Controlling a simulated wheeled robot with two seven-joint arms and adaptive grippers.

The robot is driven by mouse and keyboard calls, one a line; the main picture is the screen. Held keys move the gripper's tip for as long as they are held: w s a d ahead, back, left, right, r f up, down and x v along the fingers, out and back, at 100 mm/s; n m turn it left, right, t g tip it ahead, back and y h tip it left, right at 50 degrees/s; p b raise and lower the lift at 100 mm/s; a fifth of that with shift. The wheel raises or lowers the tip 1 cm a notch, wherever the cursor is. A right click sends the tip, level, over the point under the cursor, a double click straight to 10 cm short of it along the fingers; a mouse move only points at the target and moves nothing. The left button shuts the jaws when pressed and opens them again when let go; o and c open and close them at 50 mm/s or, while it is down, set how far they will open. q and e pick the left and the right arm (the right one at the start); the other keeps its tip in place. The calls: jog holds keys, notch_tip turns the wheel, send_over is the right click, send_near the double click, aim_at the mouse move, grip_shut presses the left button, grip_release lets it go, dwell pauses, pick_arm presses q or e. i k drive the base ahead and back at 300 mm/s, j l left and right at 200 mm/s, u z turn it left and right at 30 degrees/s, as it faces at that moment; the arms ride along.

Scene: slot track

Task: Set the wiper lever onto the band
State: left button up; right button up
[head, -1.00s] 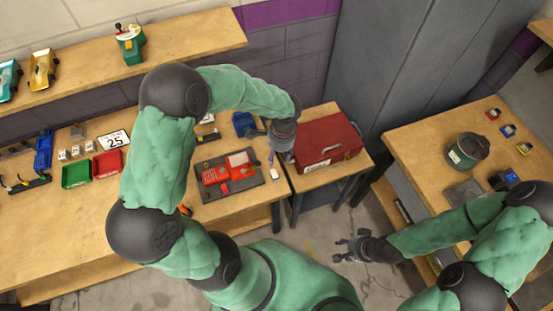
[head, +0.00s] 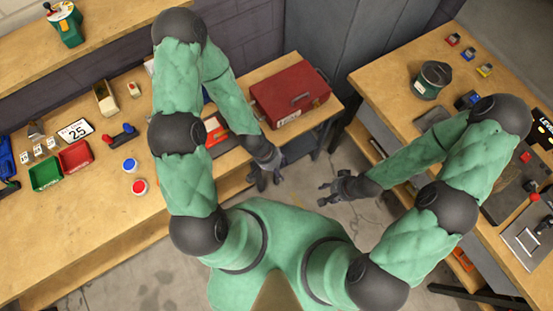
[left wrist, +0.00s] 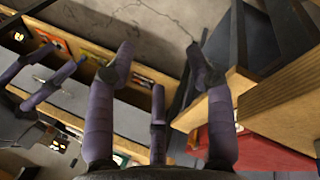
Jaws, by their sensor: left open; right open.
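I cannot make out the wiper lever or the band for certain. A red part (head: 215,132) on the left bench is mostly covered by my left forearm. My left gripper (head: 268,182) is open and empty over the floor gap, just off the bench's front edge; its spread fingers also show in the left wrist view (left wrist: 158,75). My right gripper (head: 326,194) is open and empty over the floor, a short way to the right of the left one. In the left wrist view, my right gripper's fingers show at the left.
A red toolbox (head: 292,95) stands on a side table behind the grippers. The left bench holds a green bin (head: 45,174), a red bin (head: 75,157) and a blue button (head: 130,165). The right bench (head: 395,75) carries a dark green tub (head: 432,80). Floor between benches is clear.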

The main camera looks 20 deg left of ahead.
aim_at(223, 131)
jog(key=k+j+u, duration=0.1)
jog(key=u, duration=1.05)
jog(key=j, duration=0.1)
